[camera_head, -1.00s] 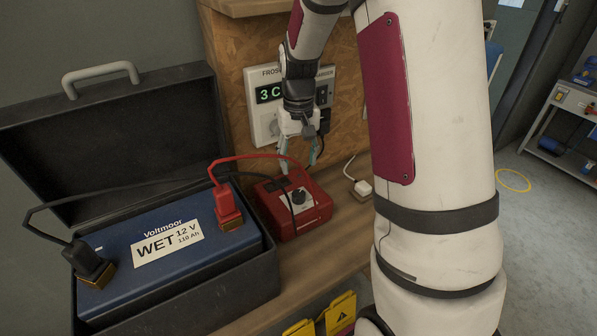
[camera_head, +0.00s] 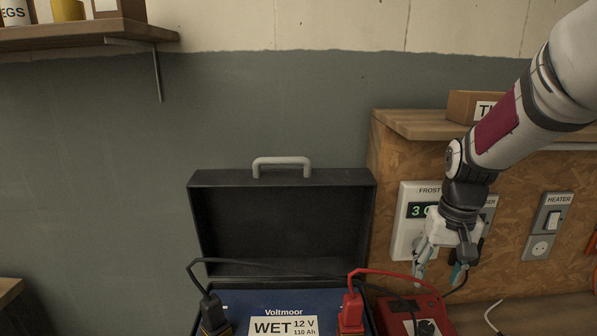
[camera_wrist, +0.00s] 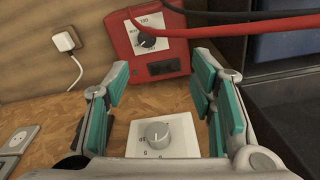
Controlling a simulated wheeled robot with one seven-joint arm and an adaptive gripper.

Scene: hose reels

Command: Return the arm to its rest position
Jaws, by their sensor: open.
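My gripper (camera_head: 440,270) hangs at the right in the head view, in front of the frost panel (camera_head: 404,234) on the chipboard wall. Its fingers are apart with nothing between them. In the wrist view my gripper (camera_wrist: 160,95) shows its teal finger pads spread wide. A white dial plate (camera_wrist: 160,135) lies beyond them, and the red charger (camera_wrist: 150,45) with its knob is farther off. In the head view the red charger (camera_head: 428,305) is below my gripper, partly cut off by the lower edge.
A blue battery (camera_head: 283,292) with red and black clamps sits in an open black case (camera_head: 283,178). A heater switch (camera_head: 553,212) is on the chipboard at right. A cardboard box (camera_head: 465,106) stands on the ledge. A white plug (camera_wrist: 63,41) lies in the wrist view.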

